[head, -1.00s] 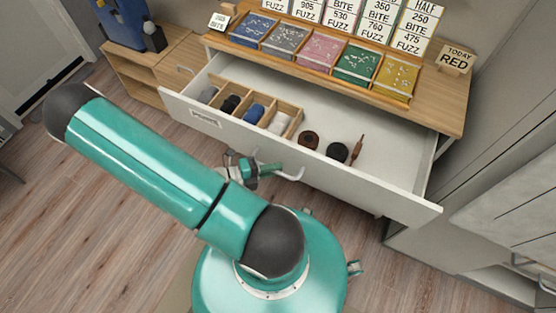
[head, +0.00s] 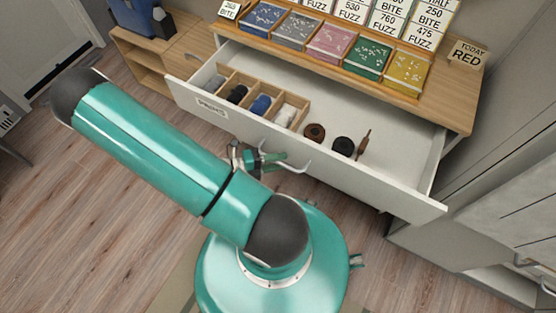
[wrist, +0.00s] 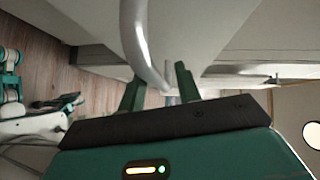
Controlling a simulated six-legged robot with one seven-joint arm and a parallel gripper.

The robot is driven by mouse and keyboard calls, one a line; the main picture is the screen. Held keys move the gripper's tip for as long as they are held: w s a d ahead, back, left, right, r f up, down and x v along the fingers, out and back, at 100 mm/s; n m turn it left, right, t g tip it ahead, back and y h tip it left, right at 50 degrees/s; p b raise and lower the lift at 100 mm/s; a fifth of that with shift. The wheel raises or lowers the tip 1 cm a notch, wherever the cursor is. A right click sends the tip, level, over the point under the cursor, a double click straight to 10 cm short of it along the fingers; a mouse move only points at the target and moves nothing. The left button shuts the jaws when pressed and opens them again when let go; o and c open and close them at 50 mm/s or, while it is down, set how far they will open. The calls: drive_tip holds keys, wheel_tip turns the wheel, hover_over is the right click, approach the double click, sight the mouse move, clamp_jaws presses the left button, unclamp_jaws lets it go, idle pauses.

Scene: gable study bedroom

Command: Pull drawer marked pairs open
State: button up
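The wide white drawer (head: 350,178) stands pulled well out of the wooden-topped cabinet. A small label (head: 212,107) is on its front at the left, too blurred to read surely. Its curved metal handle (head: 300,168) is at the middle of the front. My gripper (head: 282,158) is at this handle in the head view, partly covering it. In the wrist view my two green fingers (wrist: 160,84) are apart, and the handle (wrist: 136,40) curves down to the gap between them. I see no firm grip on it; whether a finger touches it is unclear.
The drawer holds a wooden divider (head: 291,98) with rolled items, two dark rolls (head: 343,146) and a brown spindle (head: 363,144). Coloured trays (head: 329,42) and signs stand on the cabinet top (head: 455,95). Grey cabinetry (head: 500,140) is at the right; wooden floor (head: 90,200) is open at the left.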

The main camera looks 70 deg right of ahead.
drive_tip(key=v, duration=1.3)
drive_tip(key=shift+w, duration=0.2)
drive_tip(key=shift+a+r, duration=0.1)
drive_tip(key=w+a+r+m+t+y, duration=0.3)
drive_tip(key=w+a+r+m+t, duration=0.1)
drive_tip(key=r+m, duration=0.4)
drive_tip(key=w+a+r+m+t+y, duration=0.3)
drive_tip(key=a+r+m+t+y, duration=0.1)
drive_tip(key=r+m, duration=0.35)
drive_tip(key=a+r+m+t+y, duration=0.1)
drive_tip(key=a+r+m+t, duration=0.1)
drive_tip(key=r, duration=0.4)
drive_tip(key=s+a+r+m+t+y, duration=0.1)
drive_tip(key=a+r+m+t, duration=0.2)
drive_tip(key=r+m+t, duration=0.2)
drive_tip(key=a+r+m+t+y, duration=0.1)
drive_tip(key=a+r+m+t, duration=0.2)
drive_tip(key=r+m, duration=0.2)
wheel_tip(320, 180, up, 3)
drive_tip(key=shift+s+a, duration=0.2)
drive_tip(key=shift+a, duration=0.05)
